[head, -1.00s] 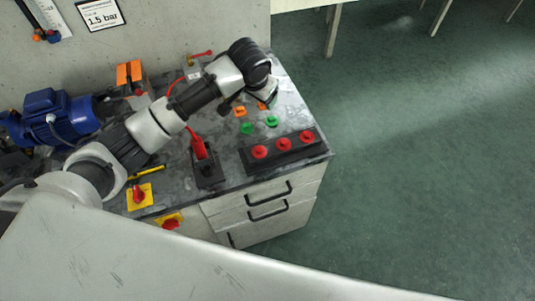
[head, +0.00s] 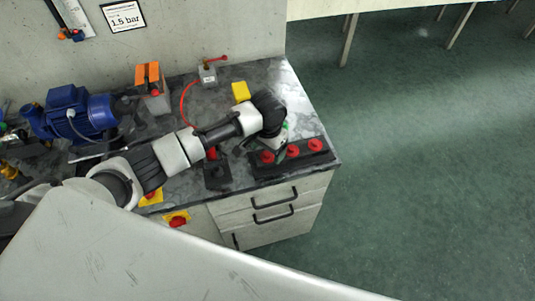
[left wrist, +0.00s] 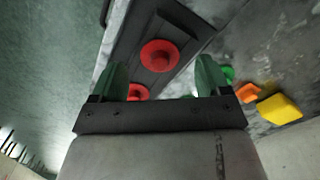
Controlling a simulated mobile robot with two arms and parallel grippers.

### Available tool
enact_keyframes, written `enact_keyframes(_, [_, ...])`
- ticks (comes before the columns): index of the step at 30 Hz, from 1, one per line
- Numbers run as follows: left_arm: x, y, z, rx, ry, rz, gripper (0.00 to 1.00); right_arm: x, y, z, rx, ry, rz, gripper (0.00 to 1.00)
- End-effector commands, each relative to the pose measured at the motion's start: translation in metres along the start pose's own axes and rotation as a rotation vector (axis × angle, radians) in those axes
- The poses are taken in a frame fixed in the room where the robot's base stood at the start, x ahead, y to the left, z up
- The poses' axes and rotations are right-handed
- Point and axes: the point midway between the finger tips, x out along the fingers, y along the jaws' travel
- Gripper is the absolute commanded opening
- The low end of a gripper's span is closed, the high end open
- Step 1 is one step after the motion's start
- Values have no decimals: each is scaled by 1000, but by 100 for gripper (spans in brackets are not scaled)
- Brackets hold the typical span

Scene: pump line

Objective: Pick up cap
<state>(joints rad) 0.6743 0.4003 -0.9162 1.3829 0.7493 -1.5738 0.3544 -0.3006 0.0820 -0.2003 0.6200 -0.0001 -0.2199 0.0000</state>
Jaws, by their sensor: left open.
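Three red caps stand in a row on a black rack (head: 292,168) at the counter's right front: the left cap (head: 267,157), the middle cap (head: 292,151) and the right cap (head: 315,145). My left gripper (head: 276,144) is low over the rack's back edge, close to the left and middle caps. In the left wrist view the open gripper (left wrist: 162,66) has green fingers with nothing held between them. One red cap (left wrist: 161,54) shows between the fingertips, and another red cap (left wrist: 138,92) is partly hidden by the gripper.
A yellow block (head: 240,92) stands behind my arm; it also shows in the left wrist view (left wrist: 279,108). A blue pump motor (head: 75,112), an orange-topped block (head: 148,76) and a red-handled valve (head: 208,72) stand at left and back. Open floor lies right of the drawers (head: 265,215).

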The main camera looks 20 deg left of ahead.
Motion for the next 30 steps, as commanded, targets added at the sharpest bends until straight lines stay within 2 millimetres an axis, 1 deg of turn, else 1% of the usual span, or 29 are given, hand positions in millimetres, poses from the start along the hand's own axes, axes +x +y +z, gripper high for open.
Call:
enact_keyframes(1, [6,1,0,1,-1,0,77,-1,0,0,0,0,1,60])
enact_keyframes(4, [14,0,0,2,0,0,77,-1,1,0,0,0,1,60])
enact_keyframes(11, [16,0,0,2,2,-1,77,-1,0,-1,0,1,1,60])
enact_keyframes(14, [16,0,0,2,2,-1,63,-1,0,-1,0,1,1,60])
enact_keyframes(21, [16,0,0,2,2,-1,26,-1,0,-1,0,1,0,60])
enact_keyframes(22, [16,0,0,2,2,-1,24,-1,0,-1,0,1,0,60])
enact_keyframes(25, [16,0,0,2,2,-1,23,-1,0,-1,1,1,0,60])
enact_keyframes(26, [16,0,0,2,2,-1,21,-1,0,-1,1,1,0,60])
enact_keyframes(27, [16,0,0,1,2,-1,12,-1,-1,-2,1,2,-1,60])
enact_keyframes(29, [16,0,0,1,1,-2,11,-1,-2,-2,1,2,-2,60])
enact_keyframes(30, [16,-1,0,1,0,-2,0,-1,-2,-2,2,2,-2,60])
